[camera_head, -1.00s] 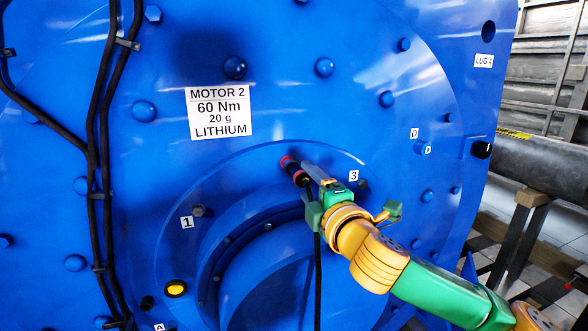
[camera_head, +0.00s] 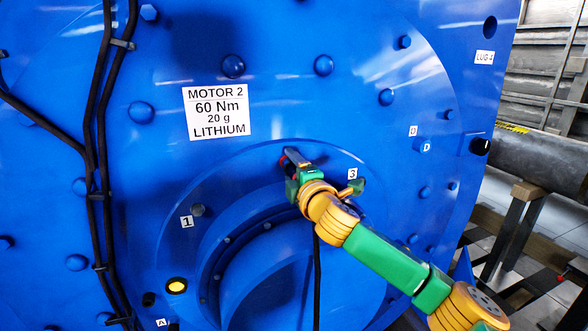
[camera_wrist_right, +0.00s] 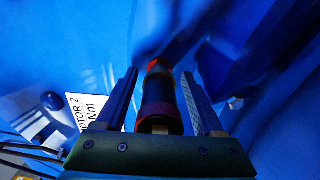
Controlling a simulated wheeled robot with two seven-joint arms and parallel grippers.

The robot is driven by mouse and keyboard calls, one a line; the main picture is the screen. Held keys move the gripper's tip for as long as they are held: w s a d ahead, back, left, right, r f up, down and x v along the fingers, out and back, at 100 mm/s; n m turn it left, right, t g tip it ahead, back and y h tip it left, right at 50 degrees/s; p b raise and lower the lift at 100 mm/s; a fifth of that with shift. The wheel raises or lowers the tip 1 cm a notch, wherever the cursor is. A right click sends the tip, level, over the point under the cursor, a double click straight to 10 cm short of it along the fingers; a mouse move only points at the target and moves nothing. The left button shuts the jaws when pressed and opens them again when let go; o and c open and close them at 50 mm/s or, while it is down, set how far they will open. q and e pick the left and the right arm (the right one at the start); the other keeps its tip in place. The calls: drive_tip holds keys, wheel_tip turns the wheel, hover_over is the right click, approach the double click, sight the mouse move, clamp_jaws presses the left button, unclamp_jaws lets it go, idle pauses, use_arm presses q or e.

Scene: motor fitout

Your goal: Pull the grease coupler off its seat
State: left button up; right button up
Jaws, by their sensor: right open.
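The grease coupler (camera_wrist_right: 158,98) is a dark cylinder with a red tip and a reddish collar. In the right wrist view it lies between the two fingers of my right gripper (camera_wrist_right: 160,105), which are open with a gap on each side of it. In the head view only a bit of red of the coupler (camera_head: 284,160) shows beside my right gripper (camera_head: 291,159), at the upper part of the round flange on the blue motor face. The gripper hides the rest of it and its seat. My left gripper is not in view.
The motor face (camera_head: 330,110) is blue with several round bolt heads and a white label (camera_head: 216,112). Black cables (camera_head: 98,170) run down its left side. A hose (camera_head: 317,270) hangs below my right gripper. Bolt 1 (camera_head: 198,210) sits left of the coupler.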

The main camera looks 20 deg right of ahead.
drive_tip(key=shift+s, duration=0.1)
drive_tip(key=shift+p, duration=0.45)
idle(0.9)
drive_tip(key=shift+c, duration=0.2)
clamp_jaws()
idle(1.1)
drive_tip(key=shift+s, duration=0.1)
drive_tip(key=shift+s+d, duration=0.1)
drive_tip(key=shift+s, duration=2.8)
